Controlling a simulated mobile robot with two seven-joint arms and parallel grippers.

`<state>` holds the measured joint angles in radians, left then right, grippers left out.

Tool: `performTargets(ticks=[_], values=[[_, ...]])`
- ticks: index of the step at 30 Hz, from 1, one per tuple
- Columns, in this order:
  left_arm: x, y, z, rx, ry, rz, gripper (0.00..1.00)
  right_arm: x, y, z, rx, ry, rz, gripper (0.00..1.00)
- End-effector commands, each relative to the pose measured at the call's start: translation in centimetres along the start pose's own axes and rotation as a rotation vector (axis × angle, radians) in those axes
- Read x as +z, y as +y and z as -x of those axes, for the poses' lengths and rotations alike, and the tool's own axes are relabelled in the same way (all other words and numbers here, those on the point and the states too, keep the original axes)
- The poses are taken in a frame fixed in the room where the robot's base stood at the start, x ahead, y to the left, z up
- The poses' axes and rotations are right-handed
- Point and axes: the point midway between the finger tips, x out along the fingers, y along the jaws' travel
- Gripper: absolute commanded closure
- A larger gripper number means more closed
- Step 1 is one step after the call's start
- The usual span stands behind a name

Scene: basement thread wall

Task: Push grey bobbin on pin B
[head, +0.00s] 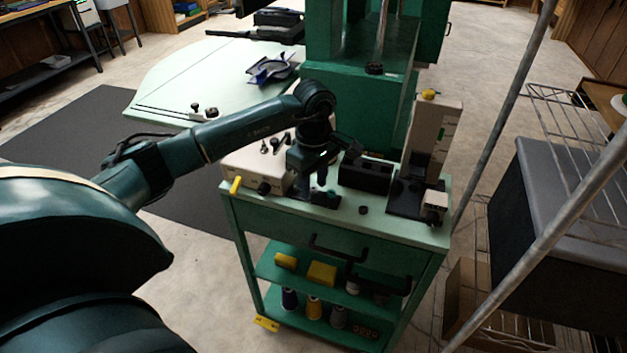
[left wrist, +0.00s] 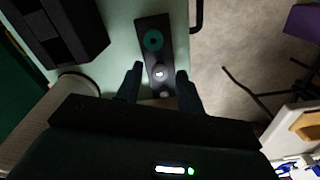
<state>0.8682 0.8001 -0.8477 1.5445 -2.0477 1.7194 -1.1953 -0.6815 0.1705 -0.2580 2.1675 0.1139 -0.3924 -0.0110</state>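A narrow black pin board (left wrist: 148,22) lies on the pale green top of the cart (head: 383,221). In the left wrist view a teal ring-shaped bobbin (left wrist: 153,40) sits towards its far end. A dark grey round piece with a bright centre (left wrist: 159,73), perhaps the grey bobbin on a pin, sits mid-board; its seating height cannot be told. A smaller grey round spot (left wrist: 165,94) is nearer. My left gripper (left wrist: 159,88) is open, its fingers on either side of the board around the grey pieces. In the head view, the left gripper (head: 319,182) hangs over the board. No pin letters are readable.
A black open box (head: 366,174) and a tall pale device (head: 433,138) stand right of the gripper. A cream box (head: 257,169) stands left. A small black knob (head: 363,210) lies near the front edge. Thread cones (head: 314,307) stand on the lower shelf; a wire rack (head: 560,110) is far right.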

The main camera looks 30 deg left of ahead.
Motion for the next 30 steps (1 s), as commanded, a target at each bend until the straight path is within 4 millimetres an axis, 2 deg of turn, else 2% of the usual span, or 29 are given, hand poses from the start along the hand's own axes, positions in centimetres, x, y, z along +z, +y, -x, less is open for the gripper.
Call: performTargets(ticks=[5, 8, 21, 24, 30], values=[[0.0, 0.0, 0.1, 0.001, 0.000, 0.000, 0.62, 0.0, 0.0, 0.0, -0.002, 0.000, -0.005, 0.60], [0.0, 0.1, 1.2, 0.005, 0.001, 0.000, 0.62, -0.1, 0.0, 0.0, -0.003, 0.002, -0.007, 0.60], [0.0, 0.1, 10.4, 0.005, 0.001, -0.001, 0.62, -0.1, 0.0, 0.0, -0.002, 0.005, -0.010, 0.60], [0.0, 0.1, 11.8, 0.003, 0.001, 0.000, 0.62, -0.1, 0.0, 0.0, -0.002, 0.005, -0.010, 0.60], [0.0, 0.0, 13.1, 0.000, 0.000, 0.000, 0.62, -0.2, 0.0, 0.0, -0.002, 0.006, -0.010, 0.60]])
